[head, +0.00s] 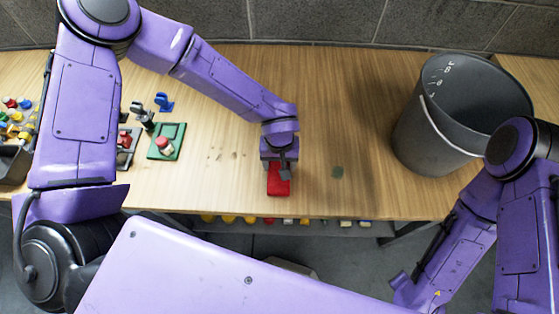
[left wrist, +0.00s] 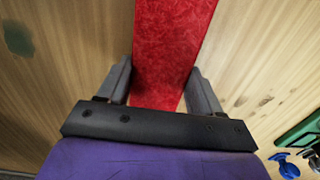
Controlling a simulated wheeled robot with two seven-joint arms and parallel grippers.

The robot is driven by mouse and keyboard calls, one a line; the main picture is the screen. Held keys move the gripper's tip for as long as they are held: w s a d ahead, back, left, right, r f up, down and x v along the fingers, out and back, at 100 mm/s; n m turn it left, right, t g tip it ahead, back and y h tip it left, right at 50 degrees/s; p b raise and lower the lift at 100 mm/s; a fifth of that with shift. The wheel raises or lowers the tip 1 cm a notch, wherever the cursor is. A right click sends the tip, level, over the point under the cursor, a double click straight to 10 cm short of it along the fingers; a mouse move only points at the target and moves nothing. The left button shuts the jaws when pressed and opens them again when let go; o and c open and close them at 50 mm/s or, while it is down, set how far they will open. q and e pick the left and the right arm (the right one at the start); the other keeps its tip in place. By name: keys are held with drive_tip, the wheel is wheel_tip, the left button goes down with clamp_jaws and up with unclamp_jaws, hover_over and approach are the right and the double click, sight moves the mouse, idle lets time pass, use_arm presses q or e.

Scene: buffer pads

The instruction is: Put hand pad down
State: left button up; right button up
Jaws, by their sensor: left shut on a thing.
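A red pad (head: 278,184) is in my left gripper (head: 280,165), near the front edge of the wooden table, around the middle. In the left wrist view the red pad (left wrist: 172,45) is a long flat strip between the two grey fingers, which are shut on it. Its near end is hidden by the gripper body. I cannot tell whether the pad touches the tabletop. My right arm shows at the right of the head view, but its gripper is not in view.
A dark grey bucket (head: 432,130) stands on the table (head: 350,100) at the right. A green plate with a red button (head: 165,146), blue parts (head: 163,102) and several coloured buttons (head: 14,118) lie at the left. A dark green stain (head: 337,172) marks the wood. The middle is clear.

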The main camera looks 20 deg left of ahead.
sight(279, 165)
use_arm(q)
drive_tip(key=o, duration=0.9)
drive_tip(key=shift+f, duration=0.1)
wheel_tip(279, 165, up, 12)
drive_tip(key=shift+r, duration=0.2)
drive_tip(key=shift+r, duration=0.1)
